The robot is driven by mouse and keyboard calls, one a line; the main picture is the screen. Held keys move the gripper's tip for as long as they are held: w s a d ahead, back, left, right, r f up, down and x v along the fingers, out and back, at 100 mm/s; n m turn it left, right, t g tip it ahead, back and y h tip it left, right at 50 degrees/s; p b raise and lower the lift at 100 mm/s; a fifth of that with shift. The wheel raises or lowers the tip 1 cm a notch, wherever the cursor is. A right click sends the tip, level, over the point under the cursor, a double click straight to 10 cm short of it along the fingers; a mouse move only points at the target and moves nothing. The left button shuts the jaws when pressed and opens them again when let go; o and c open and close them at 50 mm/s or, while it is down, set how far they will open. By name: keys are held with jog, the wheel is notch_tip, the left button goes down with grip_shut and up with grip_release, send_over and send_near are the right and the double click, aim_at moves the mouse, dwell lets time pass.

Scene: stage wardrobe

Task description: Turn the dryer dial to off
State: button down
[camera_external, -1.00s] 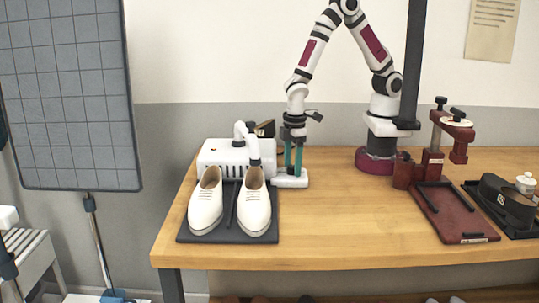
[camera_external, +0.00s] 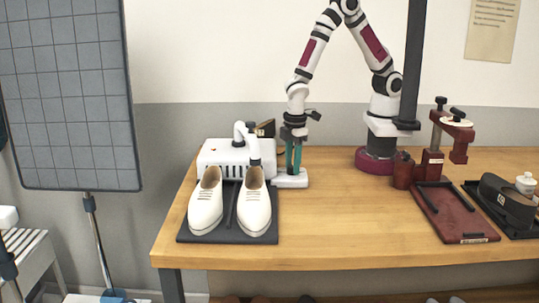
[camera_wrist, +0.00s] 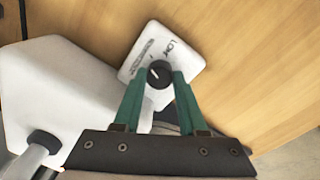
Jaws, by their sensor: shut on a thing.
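The dryer (camera_external: 224,158) is a white box with slots and a bent white pipe at the left end of the table. Its control plate (camera_external: 291,180) sits to its right; in the wrist view the white plate (camera_wrist: 143,49) bears printed words, of which one looks like LOW. The dark round dial (camera_wrist: 158,74) is on that plate, with a light pointer mark. My gripper (camera_wrist: 163,76) has green fingers that point down and are shut on the dial, one finger on each side. In the external view my gripper (camera_external: 293,168) hides the dial.
White shoes (camera_external: 230,207) stand on a dark mat (camera_external: 256,238) in front of the dryer. A red clamp stand (camera_external: 432,168) and a red tray (camera_external: 462,222) are at the right. The table middle (camera_external: 335,220) is clear.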

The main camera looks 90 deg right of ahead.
jog(key=n, duration=0.9)
jog(key=shift+d+n, duration=0.1)
jog(key=shift+n, duration=0.3)
jog(key=n, duration=0.4)
jog(key=shift+n+y, duration=0.3)
jog(key=shift+n, duration=2.3)
jog(key=shift+c, duration=2.3)
grip_release()
